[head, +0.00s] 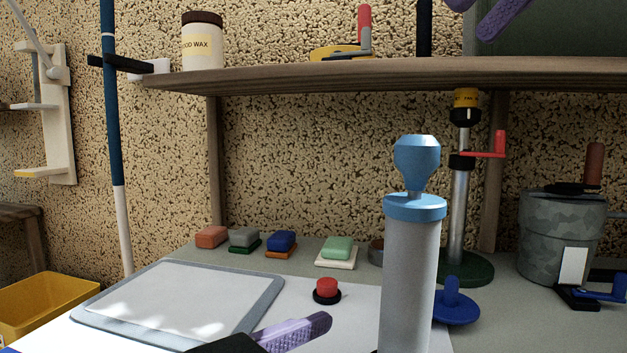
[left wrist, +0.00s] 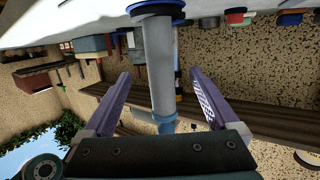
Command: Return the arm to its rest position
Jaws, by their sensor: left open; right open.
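My right gripper (head: 480,20) shows at the top right edge of the head view, its purple fingers raised in front of the green panel, open and empty. My left gripper (head: 292,332) comes in at the bottom of the head view, left of the grey cylinder (head: 410,275) with its blue collar and knob. Only one purple finger shows clearly there. In the left wrist view, my left gripper (left wrist: 160,88) is open. The cylinder (left wrist: 160,60) shows between its spread fingers, with gaps on both sides. That view is upside down.
A grey-rimmed tray (head: 275,290), a red button (head: 326,290) and several coloured blocks (head: 282,241) lie on the table. A stand with a red handle (head: 497,145) and a grey bucket (head: 560,235) are at the right. A wooden shelf (head: 350,75) crosses above.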

